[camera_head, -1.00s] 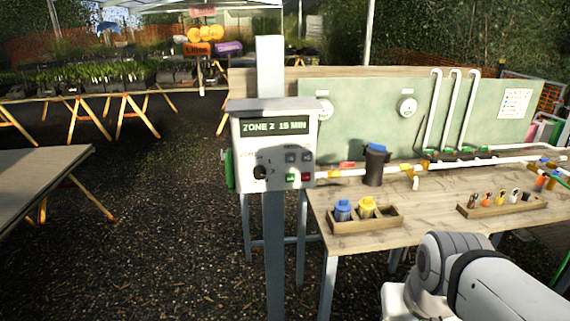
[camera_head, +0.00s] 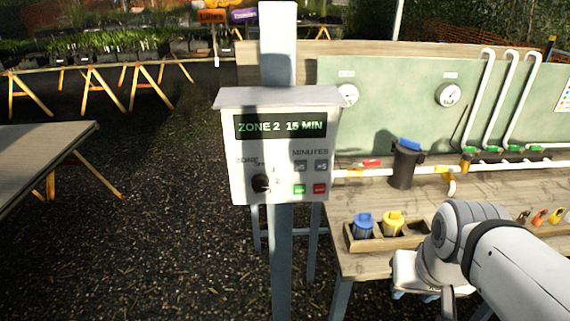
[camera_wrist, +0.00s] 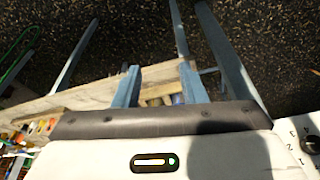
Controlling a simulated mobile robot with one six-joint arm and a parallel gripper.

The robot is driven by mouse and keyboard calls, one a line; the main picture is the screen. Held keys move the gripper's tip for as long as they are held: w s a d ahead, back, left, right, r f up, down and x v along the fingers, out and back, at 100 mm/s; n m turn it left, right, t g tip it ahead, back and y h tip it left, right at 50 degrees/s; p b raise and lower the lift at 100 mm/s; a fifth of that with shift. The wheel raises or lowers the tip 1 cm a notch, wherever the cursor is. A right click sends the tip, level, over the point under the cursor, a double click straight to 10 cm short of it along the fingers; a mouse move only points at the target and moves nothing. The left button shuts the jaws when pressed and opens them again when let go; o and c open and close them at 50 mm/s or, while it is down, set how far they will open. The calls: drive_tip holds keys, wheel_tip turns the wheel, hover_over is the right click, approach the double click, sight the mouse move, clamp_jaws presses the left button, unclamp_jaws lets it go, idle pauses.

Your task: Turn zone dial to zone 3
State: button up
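The white controller box (camera_head: 250,155) stands on a grey post and its display (camera_head: 281,127) reads "ZONE 2 15 MIN". The black zone dial (camera_head: 261,183) is at its lower left; its exact pointer direction is too small to tell. In the wrist view the dial (camera_wrist: 311,144) shows at the lower right edge, with numbers printed around it. My gripper (camera_wrist: 160,84) is open, its two fingers apart with nothing held between them. It is clear of the dial, which lies off to its right in that view. In the head view my arm is at the lower right.
Green and red buttons (camera_head: 319,188) sit right of the dial. The workbench (camera_head: 375,262) stands right of the post, with a wooden tray (camera_head: 385,243) holding blue and yellow valves, and a black canister (camera_head: 403,168). Another table (camera_head: 30,160) is at the left. Gravel between is clear.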

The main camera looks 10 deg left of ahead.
drive_tip(key=shift+o, duration=0.7)
drive_tip(key=shift+w+a, duration=0.2)
drive_tip(key=shift+o, duration=1.4)
drive_tip(key=w+a+n+t+y, duration=0.2)
drive_tip(key=w+a+t, duration=0.1)
drive_tip(key=w+a, duration=0.5)
drive_tip(key=a+f, duration=0.1)
drive_tip(key=a, duration=0.1)
drive_tip(key=shift+w+a+t+y, duration=0.3)
drive_tip(key=shift+a, duration=0.05)
drive_tip(key=t+y+p, duration=0.1)
drive_tip(key=t+y, duration=0.1)
drive_tip(key=t, duration=0.9)
approach(260, 187)
drive_tip(key=w, duration=0.2)
drive_tip(key=shift+n, duration=0.4)
drive_tip(key=p+x, duration=0.1)
drive_tip(key=x, duration=0.2)
drive_tip(key=p+x, duration=0.2)
drive_tip(key=x, duration=0.2)
drive_tip(key=shift+s+a, duration=0.1)
drive_tip(key=shift+a, duration=0.15)
drive_tip(key=shift+c, duration=0.2)
drive_tip(key=c, duration=1)
